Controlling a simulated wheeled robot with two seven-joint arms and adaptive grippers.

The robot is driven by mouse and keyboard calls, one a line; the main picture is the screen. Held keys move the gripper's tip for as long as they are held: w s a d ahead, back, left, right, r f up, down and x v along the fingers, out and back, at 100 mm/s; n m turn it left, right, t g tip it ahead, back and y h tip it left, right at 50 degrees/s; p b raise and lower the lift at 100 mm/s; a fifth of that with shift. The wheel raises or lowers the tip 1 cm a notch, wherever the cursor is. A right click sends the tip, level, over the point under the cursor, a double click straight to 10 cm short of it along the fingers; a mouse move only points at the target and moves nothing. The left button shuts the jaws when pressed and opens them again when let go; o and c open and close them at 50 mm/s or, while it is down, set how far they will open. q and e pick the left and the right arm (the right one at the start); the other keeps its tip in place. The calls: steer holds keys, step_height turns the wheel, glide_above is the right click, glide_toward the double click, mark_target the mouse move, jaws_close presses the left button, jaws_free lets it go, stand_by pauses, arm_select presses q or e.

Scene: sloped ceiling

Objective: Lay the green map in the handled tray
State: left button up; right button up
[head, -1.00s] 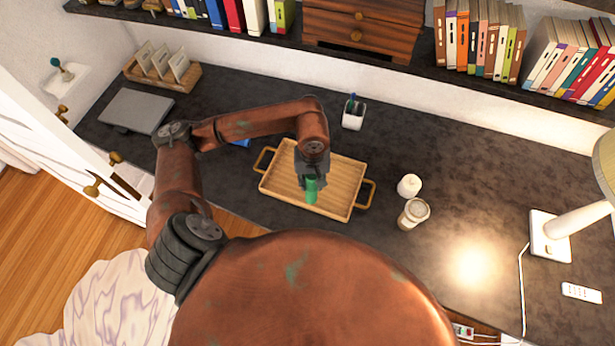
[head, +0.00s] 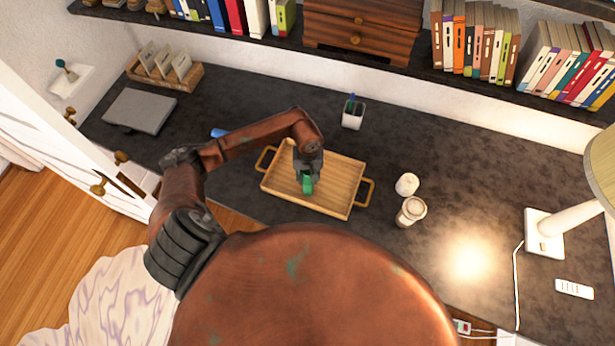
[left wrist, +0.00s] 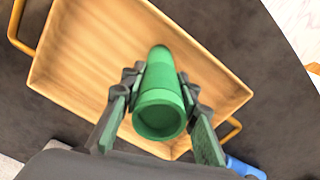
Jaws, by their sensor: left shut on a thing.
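The green map (head: 308,184) is a rolled green tube. My left gripper (head: 307,173) is shut on it, over the handled tray. In the left wrist view the green map (left wrist: 160,100) sits between the two fingers of the left gripper (left wrist: 160,93), one on each side. The handled tray (head: 338,193) is light wood with a brass-coloured handle at each end and lies on the dark desk. It fills much of the left wrist view (left wrist: 85,55). I cannot tell whether the map touches the tray floor. My right gripper is not in view.
A white pen cup (head: 353,114) stands behind the tray. A white candle (head: 407,184) and a lidded cup (head: 411,211) stand to its right. A blue object (head: 219,133) lies left of the tray, partly behind my arm. A grey laptop (head: 139,111) lies farther left.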

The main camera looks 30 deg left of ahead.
arm_select(q)
steer(key=shift+f, duration=0.1)
steer(key=o, duration=1.1)
steer(key=shift+r, duration=0.4)
step_height(320, 180, up, 12)
steer(key=b, duration=0.2)
steer(key=shift+f+b, duration=0.25)
steer(key=shift+b, duration=0.1)
